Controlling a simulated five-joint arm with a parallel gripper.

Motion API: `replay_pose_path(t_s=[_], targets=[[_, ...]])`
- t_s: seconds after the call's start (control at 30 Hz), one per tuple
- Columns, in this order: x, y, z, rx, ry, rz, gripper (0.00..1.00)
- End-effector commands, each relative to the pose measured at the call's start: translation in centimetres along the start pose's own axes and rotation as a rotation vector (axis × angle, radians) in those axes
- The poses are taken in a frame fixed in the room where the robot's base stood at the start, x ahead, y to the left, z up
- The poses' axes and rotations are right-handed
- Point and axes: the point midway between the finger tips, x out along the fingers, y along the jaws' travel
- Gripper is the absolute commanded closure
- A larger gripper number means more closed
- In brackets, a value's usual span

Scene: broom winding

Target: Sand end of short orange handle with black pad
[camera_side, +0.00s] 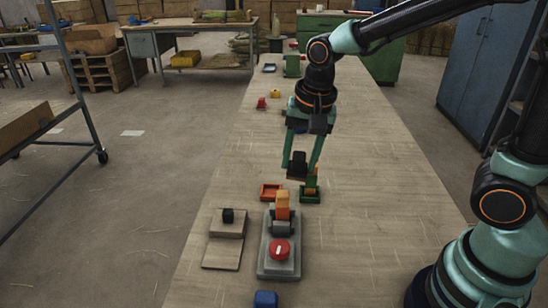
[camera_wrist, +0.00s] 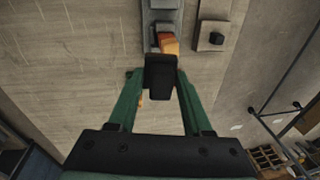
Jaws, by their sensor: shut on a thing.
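My gripper (camera_side: 300,170) is shut on a black pad (camera_side: 299,160) and holds it above the table. In the wrist view, the pad (camera_wrist: 160,80) sits between the two green fingers. A short orange handle (camera_side: 282,198) stands upright in a grey fixture (camera_side: 268,265) with a red knob (camera_side: 279,250). In the side view, the pad is higher than the handle and a little behind and right of it, apart from it. In the wrist view, the handle (camera_wrist: 171,45) shows just beyond the pad, which hides part of it.
A blue block (camera_side: 265,299) is at the front. The table (camera_side: 370,220) is clear on the right.

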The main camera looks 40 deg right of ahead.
Motion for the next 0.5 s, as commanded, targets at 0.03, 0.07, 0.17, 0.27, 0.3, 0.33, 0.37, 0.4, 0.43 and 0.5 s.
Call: replay_pose_path(t_s=[0.03, 0.07, 0.17, 0.27, 0.3, 0.33, 0.37, 0.4, 0.43, 0.5], targets=[[0.5, 0.1, 0.1, 0.0, -0.001, 0.002, 1.0], [0.8, 0.2, 0.1, 0.0, -0.001, 0.002, 1.0], [1.7, 0.3, 0.2, 0.0, -0.001, 0.002, 1.0], [2.6, 0.4, 0.2, 0.0, -0.001, 0.002, 1.0], [2.9, 0.5, 0.3, 0.0, -0.002, 0.003, 1.0], [3.2, 0.5, 0.3, 0.0, -0.001, 0.002, 1.0], [3.5, 0.5, 0.3, 0.0, -0.001, 0.002, 1.0], [4.0, 0.6, 0.3, 0.0, -0.002, 0.003, 1.0], [4.5, 0.7, 0.4, 0.0, -0.003, 0.005, 1.0], [5.2, 0.3, 0.5, -0.002, -0.002, 0.002, 1.0]])
